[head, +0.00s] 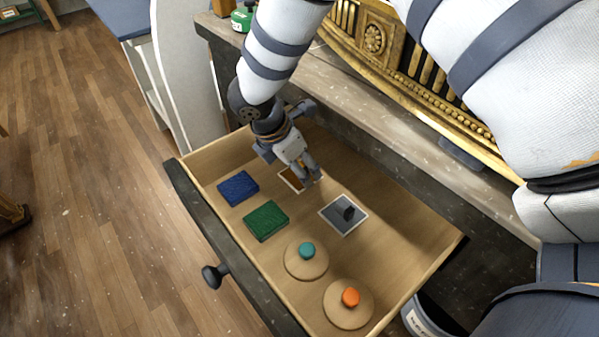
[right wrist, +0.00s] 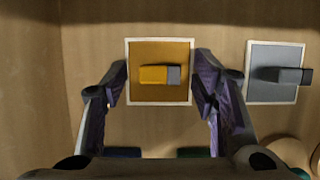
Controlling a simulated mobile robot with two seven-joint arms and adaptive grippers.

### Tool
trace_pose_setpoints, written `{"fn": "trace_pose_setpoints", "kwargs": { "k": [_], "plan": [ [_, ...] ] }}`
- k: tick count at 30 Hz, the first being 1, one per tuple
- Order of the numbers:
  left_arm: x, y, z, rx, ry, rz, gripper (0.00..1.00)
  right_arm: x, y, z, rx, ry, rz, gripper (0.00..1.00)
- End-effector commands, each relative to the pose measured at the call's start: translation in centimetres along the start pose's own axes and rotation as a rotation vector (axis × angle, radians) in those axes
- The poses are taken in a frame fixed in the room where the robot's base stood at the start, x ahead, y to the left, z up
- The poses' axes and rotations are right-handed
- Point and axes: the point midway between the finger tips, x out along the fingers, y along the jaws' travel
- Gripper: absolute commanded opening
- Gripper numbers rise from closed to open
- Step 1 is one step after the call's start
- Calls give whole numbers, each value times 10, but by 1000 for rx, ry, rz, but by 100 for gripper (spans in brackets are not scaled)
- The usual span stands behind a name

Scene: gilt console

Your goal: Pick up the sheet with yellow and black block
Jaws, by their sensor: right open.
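The sheet with the yellow and black block (right wrist: 135,55) is an orange-brown square with a pale border, lying flat on the drawer floor. Its block (right wrist: 153,75) is yellow with a dark grey end and sits mid-sheet. In the head view the sheet (head: 290,178) is partly hidden by my right gripper (head: 308,172). In the right wrist view my right gripper (right wrist: 163,82) is open and empty, its fingers on the left and right sides of the sheet, with the block between them. I cannot tell the height of the fingertips above the sheet. My left gripper is not in view.
The open drawer (head: 417,248) also holds a grey sheet with a dark block (head: 338,222), a blue block (head: 238,188), a green block (head: 266,220) and two round wooden discs with a teal knob (head: 306,250) and an orange knob (head: 350,297). Drawer walls surround them.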

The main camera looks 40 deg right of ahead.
Motion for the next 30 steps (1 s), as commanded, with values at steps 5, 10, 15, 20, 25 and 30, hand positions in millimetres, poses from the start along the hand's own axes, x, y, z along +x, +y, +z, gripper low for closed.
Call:
{"fn": "trace_pose_setpoints", "kwargs": {
  "k": [5, 10, 15, 20, 25, 30],
  "plan": [
    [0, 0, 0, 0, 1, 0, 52, 1, 1, 0, 0, 0, 4, 53],
    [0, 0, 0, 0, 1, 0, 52, 1, 1, 0, 0, 0, 3, 26],
    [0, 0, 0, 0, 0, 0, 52, 1, 1, 0, 0, 0, 3, 16],
    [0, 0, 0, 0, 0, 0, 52, 1, 0, 0, 0, 0, 2, 16],
    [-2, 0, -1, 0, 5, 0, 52, -7, 1, 3, 3, 0, 3, 16],
    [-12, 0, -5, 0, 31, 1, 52, -43, -4, 14, 1, -1, 10, 16]
  ]
}}
